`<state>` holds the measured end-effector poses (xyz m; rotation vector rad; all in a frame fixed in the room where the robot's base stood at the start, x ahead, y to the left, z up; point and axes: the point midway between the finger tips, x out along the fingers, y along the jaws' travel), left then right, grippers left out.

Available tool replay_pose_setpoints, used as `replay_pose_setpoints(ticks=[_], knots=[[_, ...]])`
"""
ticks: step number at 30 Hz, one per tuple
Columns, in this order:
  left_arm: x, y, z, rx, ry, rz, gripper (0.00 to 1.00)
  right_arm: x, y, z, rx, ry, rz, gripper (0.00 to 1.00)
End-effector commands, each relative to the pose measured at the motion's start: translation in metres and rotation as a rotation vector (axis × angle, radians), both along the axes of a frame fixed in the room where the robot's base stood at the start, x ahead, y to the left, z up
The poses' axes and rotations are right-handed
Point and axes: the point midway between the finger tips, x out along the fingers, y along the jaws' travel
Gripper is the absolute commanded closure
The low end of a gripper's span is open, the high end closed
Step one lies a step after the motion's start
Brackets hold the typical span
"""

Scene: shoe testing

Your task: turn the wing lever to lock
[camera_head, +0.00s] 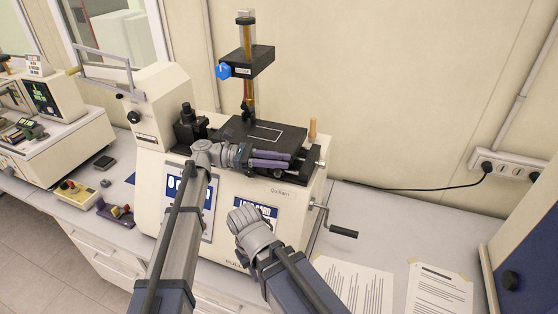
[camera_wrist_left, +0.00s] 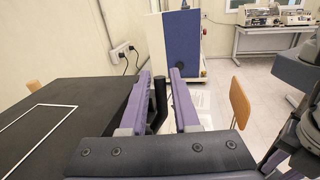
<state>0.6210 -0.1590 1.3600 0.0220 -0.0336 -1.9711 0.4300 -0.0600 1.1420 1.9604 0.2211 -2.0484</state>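A dark lever (camera_head: 317,164), which I take for the wing lever, stands at the right side of the machine's black platform (camera_head: 285,138). In the left wrist view, the dark upright lever (camera_wrist_left: 160,94) rises between the two purple fingers. My left gripper (camera_head: 290,160) lies low along the platform's front edge, its fingers pointing right. It is open around the lever; a gap shows on the lever's right side in the wrist view. The lever's base is partly hidden. My right arm's grey wrist is in front of the machine, and its fingers are hidden.
A crank handle (camera_head: 343,231) sticks out at the machine's right. A column with a blue knob (camera_head: 223,71) rises behind the platform. Printed sheets (camera_head: 356,284) lie on the bench at right.

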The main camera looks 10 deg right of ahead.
Motion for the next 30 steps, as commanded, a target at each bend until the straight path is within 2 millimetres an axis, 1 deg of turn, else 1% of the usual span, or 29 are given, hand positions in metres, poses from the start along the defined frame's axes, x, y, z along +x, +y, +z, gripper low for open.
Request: replay_pose_setpoints(ticks=[8,15,16,30], knots=[[-0.0003,-0.0011,0.0000,0.000,0.000,0.000,0.72,0.0000,0.0000,0.0000,0.000,0.000,0.000,0.73],[-0.0002,-0.0008,0.0000,0.000,0.000,0.000,0.98,0.0000,0.0000,0.0000,0.000,0.000,0.000,0.73],[-0.0002,-0.0008,0.0000,0.000,0.000,0.000,1.00,0.0000,0.0000,0.0000,0.000,0.000,0.000,0.73],[-0.0003,-0.0006,0.0000,0.000,0.000,0.000,1.00,0.0000,0.0000,0.0000,0.000,0.000,0.000,0.73]])
